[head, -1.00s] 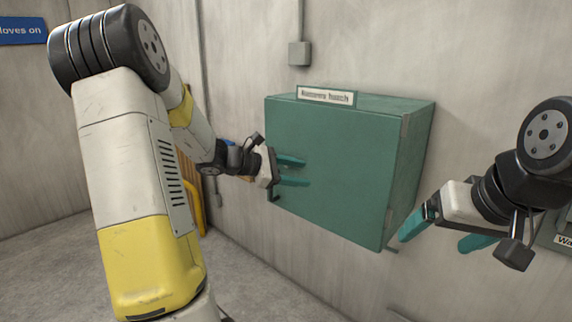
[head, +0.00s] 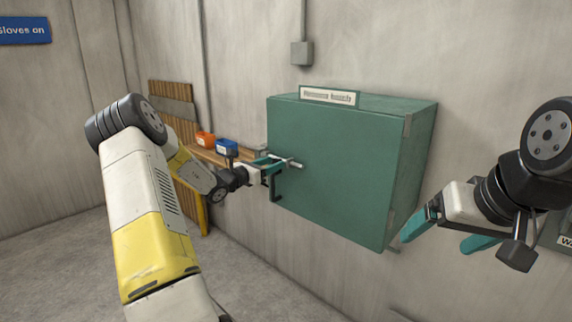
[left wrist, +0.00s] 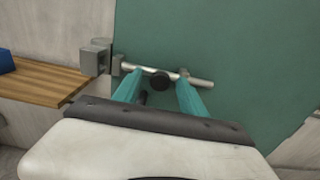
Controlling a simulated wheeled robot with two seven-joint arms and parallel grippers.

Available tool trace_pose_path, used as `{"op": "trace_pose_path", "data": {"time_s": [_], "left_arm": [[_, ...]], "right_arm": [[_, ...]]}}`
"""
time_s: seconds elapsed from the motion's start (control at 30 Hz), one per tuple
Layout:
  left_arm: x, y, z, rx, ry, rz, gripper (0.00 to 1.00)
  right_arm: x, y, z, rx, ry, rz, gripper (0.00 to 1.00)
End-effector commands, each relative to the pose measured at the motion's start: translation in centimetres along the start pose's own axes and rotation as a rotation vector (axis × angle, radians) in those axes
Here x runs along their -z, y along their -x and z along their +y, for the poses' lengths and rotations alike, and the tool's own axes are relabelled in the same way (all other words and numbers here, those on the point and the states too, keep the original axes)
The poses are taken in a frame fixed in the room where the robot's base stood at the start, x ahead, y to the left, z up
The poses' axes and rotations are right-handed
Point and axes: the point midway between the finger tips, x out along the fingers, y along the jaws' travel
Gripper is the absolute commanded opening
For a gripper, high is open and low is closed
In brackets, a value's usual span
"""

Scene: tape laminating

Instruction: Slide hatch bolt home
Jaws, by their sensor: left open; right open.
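The green hatch (head: 330,170) hangs on the wall under a white label. Its silver bolt (head: 293,163) sits at the hatch's left side and also shows in the left wrist view (left wrist: 202,82). A dark round knob (left wrist: 160,81) is on the bolt. A grey bracket (left wrist: 96,58) stands to the left, near the bolt's left end. My left gripper (head: 272,163) is open at the bolt, its fingers (left wrist: 158,84) on either side of the knob; I cannot tell whether they touch it. My right gripper (head: 438,240) is open and empty near the hatch's lower right corner.
A wooden shelf (head: 205,155) with an orange bin (head: 205,139) and a blue bin (head: 227,147) lies to the left. The floor in front is clear.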

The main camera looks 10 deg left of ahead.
Motion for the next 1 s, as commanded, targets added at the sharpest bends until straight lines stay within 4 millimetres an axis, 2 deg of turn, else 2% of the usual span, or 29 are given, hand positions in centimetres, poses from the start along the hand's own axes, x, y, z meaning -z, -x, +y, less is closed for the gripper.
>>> {"op": "trace_pose_path", "data": {"time_s": [0.33, 0.37, 0.6, 1.0], "left_arm": [[0.00, -0.65, -0.02, 0.000, 0.000, 0.000, 0.49], [0.00, -0.65, -0.02, 0.000, 0.000, 0.000, 0.45], [0.00, -0.63, -0.02, 0.000, 0.000, 0.000, 0.00], [-0.01, -0.62, -0.02, 0.000, 0.000, 0.000, 0.00]], "right_arm": [[0.00, 0.00, 0.00, 0.000, 0.000, 0.000, 0.87], [0.00, 0.00, 0.00, 0.000, 0.000, 0.000, 0.87], [0.00, 0.00, 0.00, 0.000, 0.000, 0.000, 0.87], [0.00, 0.00, 0.00, 0.000, 0.000, 0.000, 0.87]]}}
